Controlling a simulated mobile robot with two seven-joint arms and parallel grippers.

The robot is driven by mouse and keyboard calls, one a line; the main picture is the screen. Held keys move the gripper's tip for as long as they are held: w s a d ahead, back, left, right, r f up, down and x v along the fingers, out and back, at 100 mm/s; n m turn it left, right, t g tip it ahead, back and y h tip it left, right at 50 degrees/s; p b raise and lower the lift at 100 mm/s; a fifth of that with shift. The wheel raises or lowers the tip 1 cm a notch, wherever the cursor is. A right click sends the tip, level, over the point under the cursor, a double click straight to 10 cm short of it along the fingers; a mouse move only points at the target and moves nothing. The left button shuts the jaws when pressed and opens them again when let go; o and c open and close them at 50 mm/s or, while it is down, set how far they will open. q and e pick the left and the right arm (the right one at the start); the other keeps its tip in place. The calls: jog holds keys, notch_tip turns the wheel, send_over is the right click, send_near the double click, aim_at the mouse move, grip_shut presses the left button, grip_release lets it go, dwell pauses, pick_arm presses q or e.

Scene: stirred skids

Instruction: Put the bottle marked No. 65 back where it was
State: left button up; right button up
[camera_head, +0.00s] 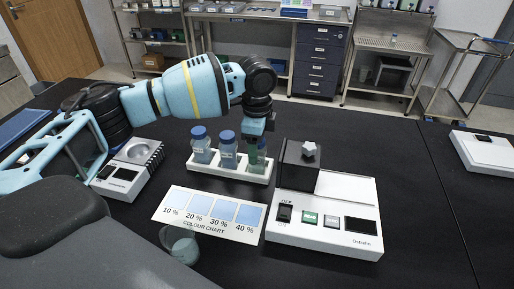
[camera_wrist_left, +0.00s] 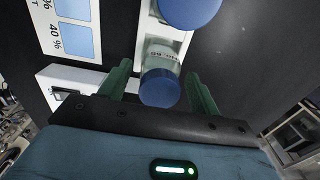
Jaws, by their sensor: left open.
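The bottle marked No. 65 (camera_wrist_left: 165,54) has a blue cap and a pale label, and stands at the end of the white rack (camera_head: 230,172). In the left wrist view it sits between the two green fingers of my left gripper (camera_wrist_left: 157,74). The fingers are apart, with a gap on each side of the cap. In the head view my left gripper (camera_head: 257,150) is over the rack's right end and mostly hides this bottle. Two more blue-capped bottles, the left one (camera_head: 201,146) and the middle one (camera_head: 228,151), stand in the same rack. My right gripper is not in view.
A white instrument (camera_head: 325,235) with a black box stands right of the rack. A colour chart (camera_head: 209,214) and a clear beaker (camera_head: 180,245) lie in front. A small device (camera_head: 128,172) stands left.

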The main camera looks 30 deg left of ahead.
pick_arm(q)
notch_tip(320, 180, up, 11)
jog(key=shift+f, duration=0.1)
dwell(0.7)
